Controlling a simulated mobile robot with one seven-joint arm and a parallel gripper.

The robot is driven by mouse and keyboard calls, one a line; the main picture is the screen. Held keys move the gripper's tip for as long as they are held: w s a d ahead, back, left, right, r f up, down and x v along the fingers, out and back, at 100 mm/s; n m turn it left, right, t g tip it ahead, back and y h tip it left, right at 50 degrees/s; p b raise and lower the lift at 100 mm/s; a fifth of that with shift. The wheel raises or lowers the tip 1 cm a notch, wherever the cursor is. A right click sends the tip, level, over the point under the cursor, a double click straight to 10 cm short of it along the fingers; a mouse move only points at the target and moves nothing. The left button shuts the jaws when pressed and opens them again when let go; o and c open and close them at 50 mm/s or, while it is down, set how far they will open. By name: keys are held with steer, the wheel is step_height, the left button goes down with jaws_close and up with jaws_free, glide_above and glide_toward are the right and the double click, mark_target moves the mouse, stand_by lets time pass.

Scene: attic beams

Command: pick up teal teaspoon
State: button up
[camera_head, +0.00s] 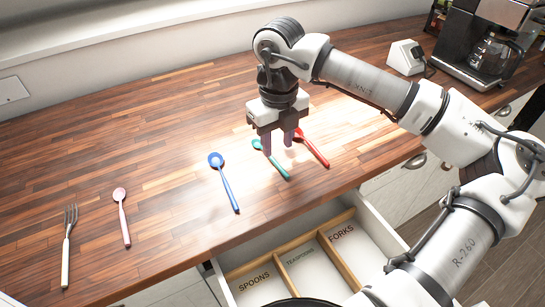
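The teal teaspoon (276,164) lies on the wooden counter, its bowl end at the upper left and its handle pointing to the lower right. My gripper (278,146) points down directly over the teaspoon in this view, with its fingers apart. The fingertips overlap part of the spoon's upper half. I cannot tell how far above the counter they are. No object shows held between the fingers.
A red spoon (314,150) lies close on the right, a blue spoon (225,183) on the left. A pink spoon (122,217) and a fork (67,246) lie farther left. An open drawer (376,225) with labelled compartments is below the counter. A coffee machine (470,45) stands at the back right.

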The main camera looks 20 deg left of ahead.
mark_target(276, 161)
steer(key=shift+a+f+p, duration=0.15)
steer(key=shift+f+p, duration=0.65)
steer(key=shift+f, duration=1.55)
jaws_close()
